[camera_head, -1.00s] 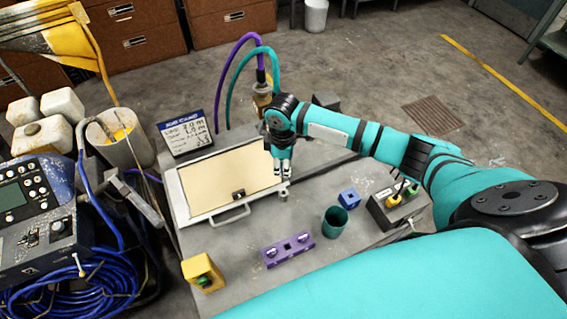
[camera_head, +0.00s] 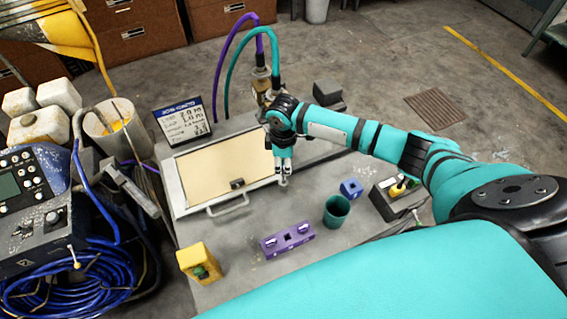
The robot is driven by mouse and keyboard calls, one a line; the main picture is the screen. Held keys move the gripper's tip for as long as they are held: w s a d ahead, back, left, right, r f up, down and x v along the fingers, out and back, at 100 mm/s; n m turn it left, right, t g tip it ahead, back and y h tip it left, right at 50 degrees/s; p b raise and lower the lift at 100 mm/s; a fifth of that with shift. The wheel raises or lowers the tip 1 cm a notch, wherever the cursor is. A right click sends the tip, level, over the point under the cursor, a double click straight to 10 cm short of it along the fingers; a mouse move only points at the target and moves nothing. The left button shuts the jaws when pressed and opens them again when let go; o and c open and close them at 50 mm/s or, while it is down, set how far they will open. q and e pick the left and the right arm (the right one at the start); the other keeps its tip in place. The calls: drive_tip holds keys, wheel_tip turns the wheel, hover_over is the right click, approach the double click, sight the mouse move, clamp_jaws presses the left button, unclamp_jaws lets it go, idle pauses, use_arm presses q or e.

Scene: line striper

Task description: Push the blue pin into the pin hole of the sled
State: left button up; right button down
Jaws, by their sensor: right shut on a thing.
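My right gripper (camera_head: 283,172) points down at the right edge of a framed tan panel (camera_head: 222,172). It is shut on a small grey piece (camera_head: 283,183) between its fingertips, mostly hidden by them. I cannot tell whether this is the pin. A small blue block (camera_head: 351,188) with a dark spot on it lies on the table to the right, apart from the gripper. A purple block (camera_head: 270,247) with a dark square hole and two shiny pegs lies nearer; I cannot tell which part is the sled. My left gripper is not in view.
A green cup (camera_head: 336,211) stands between the purple and blue blocks. A yellow box (camera_head: 199,262) with a green button is at the front left. A grey box with knobs (camera_head: 396,197) is at the right. A sign (camera_head: 184,122) and hoses stand behind.

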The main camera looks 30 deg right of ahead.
drive_tip(key=shift+p, duration=1.1)
idle(1.4)
drive_tip(key=shift+f+b, duration=0.45)
drive_tip(key=shift+f, duration=0.45)
idle(0.8)
drive_tip(key=shift+p, duration=0.65)
idle(0.9)
drive_tip(key=shift+f+b, duration=0.75)
drive_tip(key=shift+f, duration=0.9)
idle(0.6)
